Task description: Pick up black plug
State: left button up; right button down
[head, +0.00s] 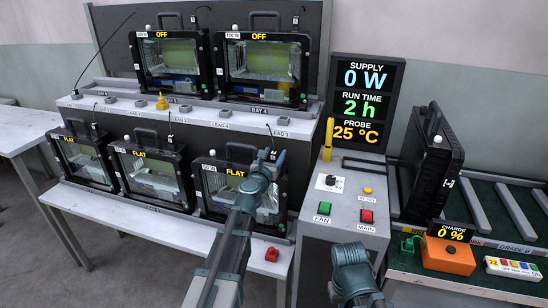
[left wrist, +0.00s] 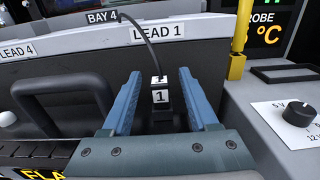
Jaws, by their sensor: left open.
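The black plug (left wrist: 161,115) has a white tag marked 1 and a dark cable running up past the LEAD 1 label (left wrist: 158,32) in the left wrist view. My left gripper (left wrist: 160,95) is open, with one blue finger on each side of the plug. A gap shows between the plug and each finger. The plug's lower end is hidden behind the gripper body. In the head view my left gripper (head: 271,156) is at the shelf front, by the right-hand FLAT floodlight, and largely hides the plug. A dark teal part of my other arm shows at the bottom, without visible fingers.
FLAT floodlight housings (head: 153,172) stand on the lower shelf, OFF housings (head: 264,60) on the upper one. A control box (head: 343,200) with a yellow post (head: 328,139) stands close right of my gripper. A red piece (head: 271,254) lies on the lower shelf.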

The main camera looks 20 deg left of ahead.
pick_arm(q)
grip_shut()
jog(key=shift+r, duration=0.2)
dwell(0.5)
